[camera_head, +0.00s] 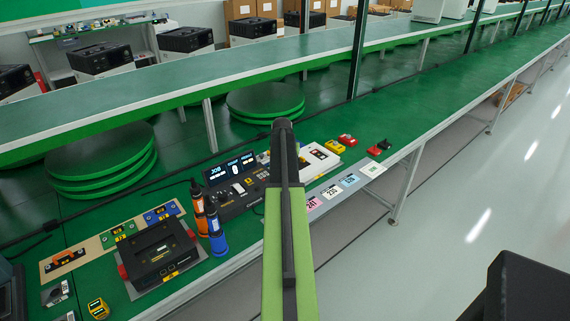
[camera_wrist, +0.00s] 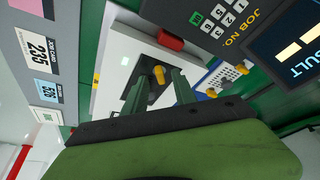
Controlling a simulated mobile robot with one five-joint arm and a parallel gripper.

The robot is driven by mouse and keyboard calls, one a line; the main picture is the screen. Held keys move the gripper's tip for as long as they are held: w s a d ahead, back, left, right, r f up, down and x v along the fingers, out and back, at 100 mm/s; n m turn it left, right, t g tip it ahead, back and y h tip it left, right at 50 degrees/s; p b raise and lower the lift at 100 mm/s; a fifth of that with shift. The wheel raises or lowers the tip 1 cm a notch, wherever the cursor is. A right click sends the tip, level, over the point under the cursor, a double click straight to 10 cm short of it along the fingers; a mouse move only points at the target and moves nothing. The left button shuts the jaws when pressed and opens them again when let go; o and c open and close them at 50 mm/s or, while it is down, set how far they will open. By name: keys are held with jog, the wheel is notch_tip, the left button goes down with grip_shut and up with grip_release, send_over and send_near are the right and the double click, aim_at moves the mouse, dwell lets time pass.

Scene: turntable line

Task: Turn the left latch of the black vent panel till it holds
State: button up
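A white box (camera_head: 325,170) stands right of my arm in the head view, with a small dark panel (camera_head: 318,154) on it. In the wrist view the box (camera_wrist: 124,50) carries the dark panel (camera_wrist: 152,92) with an orange-yellow latch (camera_wrist: 158,74). My gripper (camera_wrist: 160,72) has its two dark green fingers apart, one on each side of this latch in the picture. I cannot tell whether either finger touches it. The fingers and palm hide the lower part of the panel, and I see no second latch on it. In the head view my arm hides the gripper.
A red block (camera_wrist: 170,40) sits beside the box. A blue board with a white grille (camera_wrist: 228,74) lies to the right. A keypad (camera_wrist: 220,20) and dark display (camera_wrist: 290,45) are close by. Job cards (camera_head: 350,181) line the bench edge. Orange and blue drivers (camera_head: 215,228) stand left.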

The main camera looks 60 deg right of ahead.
jog(key=p+v, duration=1.4)
jog(key=v, duration=0.2)
jog(key=shift+a+r, duration=0.15)
